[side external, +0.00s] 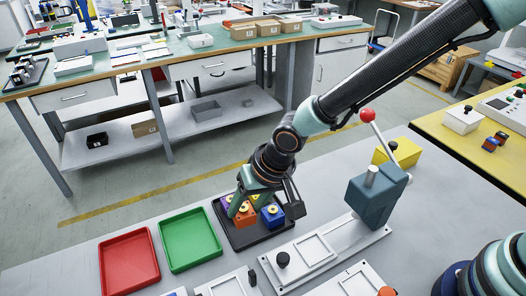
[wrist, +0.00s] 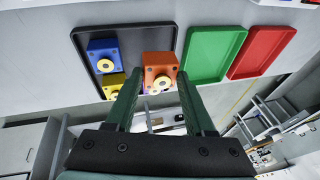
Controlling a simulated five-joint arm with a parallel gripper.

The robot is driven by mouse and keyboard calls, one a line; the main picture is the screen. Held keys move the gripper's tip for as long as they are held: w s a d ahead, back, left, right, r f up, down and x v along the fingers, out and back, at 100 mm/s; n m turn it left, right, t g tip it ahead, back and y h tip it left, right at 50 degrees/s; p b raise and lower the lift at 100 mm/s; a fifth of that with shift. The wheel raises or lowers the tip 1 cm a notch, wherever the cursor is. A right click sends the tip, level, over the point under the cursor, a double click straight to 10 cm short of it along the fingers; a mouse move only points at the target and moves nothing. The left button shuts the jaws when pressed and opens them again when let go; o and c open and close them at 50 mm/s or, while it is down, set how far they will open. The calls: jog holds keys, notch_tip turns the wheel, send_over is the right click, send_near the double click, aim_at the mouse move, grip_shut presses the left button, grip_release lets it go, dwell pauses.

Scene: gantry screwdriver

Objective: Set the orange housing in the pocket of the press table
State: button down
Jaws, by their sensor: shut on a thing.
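The orange housing (side external: 243,219) sits in a black tray (side external: 252,243), with a cream ring on top. In the wrist view the orange housing (wrist: 153,60) is between my fingertips. My gripper (side external: 247,204) is shut on it from above; in the wrist view my gripper (wrist: 158,78) has a finger at each side of it. The press (side external: 372,200) stands to the right, with a red-knobbed lever. Its light grey plate has a rectangular pocket (side external: 312,250), which looks empty. Whether the housing touches the tray floor is hard to tell.
A blue housing (side external: 272,216) is close beside the orange one; purple and yellow ones are partly hidden. A green tray (side external: 190,240) and a red tray (side external: 130,262) lie left. A black knob (side external: 283,259) stands on the press plate. Other grey fixtures line the front edge.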

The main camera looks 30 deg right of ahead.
aim_at(253, 214)
notch_tip(253, 214, down, 4)
jog(key=shift+f, duration=0.25)
jog(key=shift+c, duration=1.3)
grip_release()
jog(key=shift+f, duration=0.1)
